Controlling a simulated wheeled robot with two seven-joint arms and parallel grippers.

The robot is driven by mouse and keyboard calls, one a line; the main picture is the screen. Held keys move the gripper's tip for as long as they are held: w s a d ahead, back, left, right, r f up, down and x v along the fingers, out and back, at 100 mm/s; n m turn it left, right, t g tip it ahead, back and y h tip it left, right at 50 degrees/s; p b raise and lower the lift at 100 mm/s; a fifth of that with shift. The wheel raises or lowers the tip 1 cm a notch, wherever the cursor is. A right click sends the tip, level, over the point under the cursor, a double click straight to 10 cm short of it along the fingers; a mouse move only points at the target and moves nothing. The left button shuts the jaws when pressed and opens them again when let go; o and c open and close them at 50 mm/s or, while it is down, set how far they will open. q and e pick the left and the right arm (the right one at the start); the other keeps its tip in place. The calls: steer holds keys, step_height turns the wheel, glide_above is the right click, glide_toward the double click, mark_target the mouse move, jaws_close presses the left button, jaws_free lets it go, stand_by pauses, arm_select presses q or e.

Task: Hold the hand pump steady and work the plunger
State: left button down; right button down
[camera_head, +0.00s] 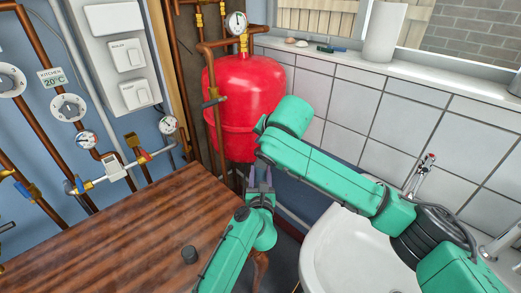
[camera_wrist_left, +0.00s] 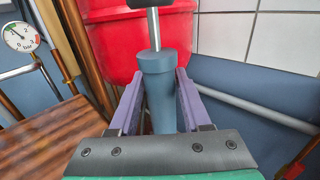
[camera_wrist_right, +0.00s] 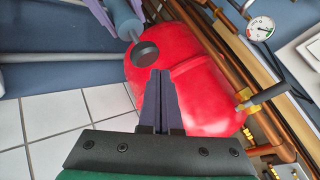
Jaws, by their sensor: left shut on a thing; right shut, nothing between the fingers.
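The hand pump shows in the left wrist view as a blue-grey barrel (camera_wrist_left: 160,95) with a steel plunger rod (camera_wrist_left: 154,28) and a black handle, cut off at the top edge. My left gripper (camera_wrist_left: 157,82) is shut on the barrel below its collar, one purple finger on each side. In the right wrist view the round black handle (camera_wrist_right: 146,53) sits at the end of the extended rod. My right gripper (camera_wrist_right: 160,78) is shut and empty, its tips close to the handle; contact cannot be told. In the head view my left gripper (camera_head: 261,180) shows below my right wrist, which hides most of the pump.
A red tank (camera_head: 245,90) stands behind the pump, close to both grippers. A white basin (camera_head: 350,255) is at right. Pipes and gauges line the left wall.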

stand_by(0.6)
steer(key=shift+f, duration=0.4)
steer(key=shift+f, duration=1.7)
stand_by(1.3)
steer(key=shift+r, duration=2.1)
steer(key=shift+r, duration=2.5)
